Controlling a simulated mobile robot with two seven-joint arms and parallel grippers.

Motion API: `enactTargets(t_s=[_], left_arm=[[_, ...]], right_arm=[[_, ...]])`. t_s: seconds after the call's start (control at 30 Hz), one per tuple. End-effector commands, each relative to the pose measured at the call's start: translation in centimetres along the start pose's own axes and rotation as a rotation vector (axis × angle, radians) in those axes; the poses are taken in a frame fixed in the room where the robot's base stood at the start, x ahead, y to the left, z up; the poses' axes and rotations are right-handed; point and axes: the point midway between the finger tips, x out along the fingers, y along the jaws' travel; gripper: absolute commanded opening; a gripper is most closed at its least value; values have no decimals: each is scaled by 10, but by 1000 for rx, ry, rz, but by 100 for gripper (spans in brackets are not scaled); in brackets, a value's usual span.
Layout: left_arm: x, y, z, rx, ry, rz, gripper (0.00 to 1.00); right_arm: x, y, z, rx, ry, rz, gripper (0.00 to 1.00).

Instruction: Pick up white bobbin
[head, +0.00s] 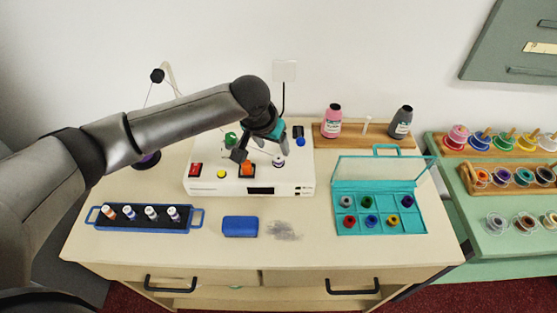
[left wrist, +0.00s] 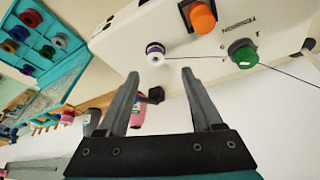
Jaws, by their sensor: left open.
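The white bobbin (head: 279,162) sits on top of the white winding machine (head: 215,184), to the right of the orange knob. In the left wrist view the bobbin (left wrist: 155,56) shows a white face and a dark purple band, with purple thread running off to the right past a green knob. My left gripper (head: 261,154) is over the machine, open and empty. In the left wrist view its fingertips (left wrist: 159,73) point at the bobbin, which appears just beyond the gap between them. My right gripper is not in view.
An orange knob (left wrist: 201,17) and a green knob (left wrist: 243,54) stand near the bobbin. A teal case (head: 380,225) with coloured spools lies open at right. A blue tray (head: 192,229) holds several bobbins at left. A blue block (head: 240,226) lies in front. Thread cones stand behind.

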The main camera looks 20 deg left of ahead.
Motion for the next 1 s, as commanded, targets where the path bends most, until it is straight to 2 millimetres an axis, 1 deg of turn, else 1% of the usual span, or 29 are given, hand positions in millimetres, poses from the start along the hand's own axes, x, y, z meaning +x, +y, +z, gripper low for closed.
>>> enactTargets(t_s=[0.13,0.23,0.4,0.5,0.7,0.73,0.77,1.0], left_arm=[[14,3,4,2,-2,-1,67],[31,7,9,2,-2,-1,67],[48,7,9,1,-1,-1,67],[52,6,9,2,0,-1,67],[52,6,8,2,0,-1,67],[52,6,8,2,0,-1,66],[52,6,8,2,0,-1,63],[52,6,8,2,0,-1,36]], right_arm=[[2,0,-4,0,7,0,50],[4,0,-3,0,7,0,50],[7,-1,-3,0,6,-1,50],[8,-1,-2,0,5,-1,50],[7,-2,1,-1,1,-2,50],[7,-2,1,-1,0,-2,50],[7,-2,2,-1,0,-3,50],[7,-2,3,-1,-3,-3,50]])
